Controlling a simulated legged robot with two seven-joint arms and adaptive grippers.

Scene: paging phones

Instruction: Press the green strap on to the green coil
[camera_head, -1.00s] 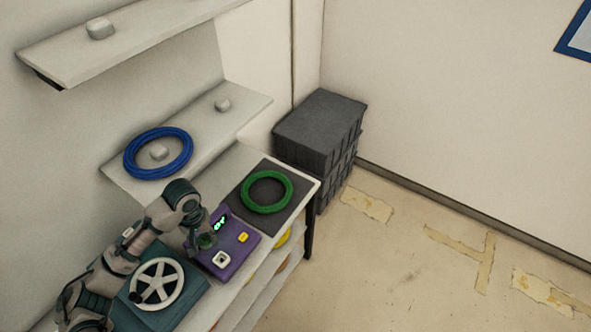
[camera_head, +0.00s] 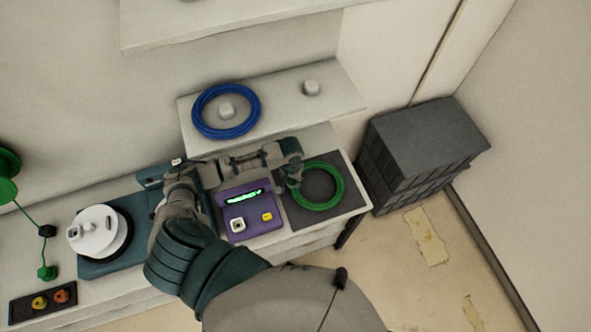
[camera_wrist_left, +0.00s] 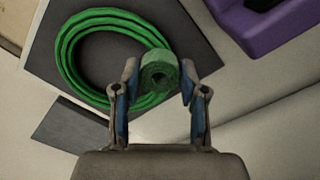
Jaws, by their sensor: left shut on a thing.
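The green coil (camera_head: 340,194) lies on a dark mat (camera_head: 297,214) at the right end of the table in the head view. It also shows in the left wrist view (camera_wrist_left: 66,62). My left gripper (camera_head: 293,181) is at the coil's left edge. In the left wrist view, my left gripper (camera_wrist_left: 159,84) is shut on the green strap (camera_wrist_left: 160,70), a small rolled band. The strap overlaps the coil's right edge there; I cannot tell whether they touch. In the head view the strap is not clearly seen. My right gripper is not in view.
A purple device (camera_head: 248,213) with a lit display stands left of the mat. A blue coil (camera_head: 201,119) hangs on a peg of the angled shelf behind. Dark crates (camera_head: 420,150) stand right of the table. A white reel (camera_head: 98,231) sits further left.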

